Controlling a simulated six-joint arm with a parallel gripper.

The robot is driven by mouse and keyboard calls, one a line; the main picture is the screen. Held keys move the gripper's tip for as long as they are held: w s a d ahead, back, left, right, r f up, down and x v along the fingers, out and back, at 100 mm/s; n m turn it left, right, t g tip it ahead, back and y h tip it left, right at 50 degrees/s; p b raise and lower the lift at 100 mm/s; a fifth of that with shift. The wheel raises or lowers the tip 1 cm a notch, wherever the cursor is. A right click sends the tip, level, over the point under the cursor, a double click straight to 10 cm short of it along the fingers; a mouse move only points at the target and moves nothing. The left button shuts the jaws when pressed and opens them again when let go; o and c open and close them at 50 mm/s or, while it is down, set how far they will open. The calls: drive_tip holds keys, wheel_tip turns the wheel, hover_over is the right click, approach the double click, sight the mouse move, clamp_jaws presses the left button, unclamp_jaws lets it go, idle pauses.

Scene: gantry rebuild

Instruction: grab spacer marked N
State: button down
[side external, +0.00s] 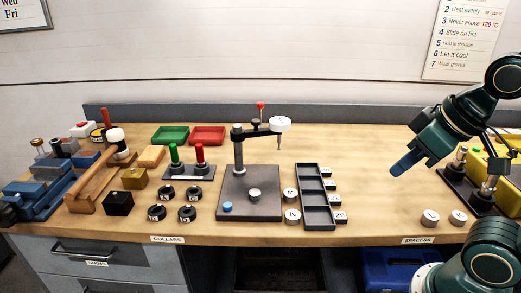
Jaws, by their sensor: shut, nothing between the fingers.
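A silver disc (292,216) whose top mark looks like N lies flat on the bench, at the front left of the black divided tray. A similar disc (291,195) with a mark that may be M lies just behind it. Two more silver discs, one at left (430,217) and one at right (458,217), sit near the SPACERS label; their marks are too small to read surely. My gripper (403,166), with blue fingertips, is shut and empty, above the bench to the right of the tray and well apart from the discs.
The black divided tray (303,182) has small marked blocks along its right side. A dark plate (236,207) with a post and arm stands to its left. Black collars (157,212) lie farther left. The bench between tray and right discs is clear.

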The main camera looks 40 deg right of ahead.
idle(0.4)
drive_tip(key=c, duration=0.9)
unclamp_jaws()
drive_tip(key=shift+o, duration=0.2)
drive_tip(key=shift+w, duration=0.1)
drive_tip(key=w+f+n+g+y, duration=0.1)
drive_tip(key=w+f+n, duration=0.3)
drive_tip(key=w, duration=0.4)
drive_tip(key=w+f+n+g+y, duration=0.2)
drive_tip(key=w+f+n, duration=0.2)
drive_tip(key=w+n, duration=0.3)
drive_tip(key=shift+w+d+f+y, duration=0.15)
drive_tip(key=shift+w+d+y, duration=0.2)
drive_tip(key=shift+w, duration=0.2)
drive_tip(key=shift+a, duration=0.1)
approach(293, 217)
drive_tip(key=shift+w+f, duration=0.3)
drive_tip(key=shift+f, duration=0.45)
drive_tip(key=shift+w+f, duration=0.25)
drive_tip(key=shift+f, duration=0.5)
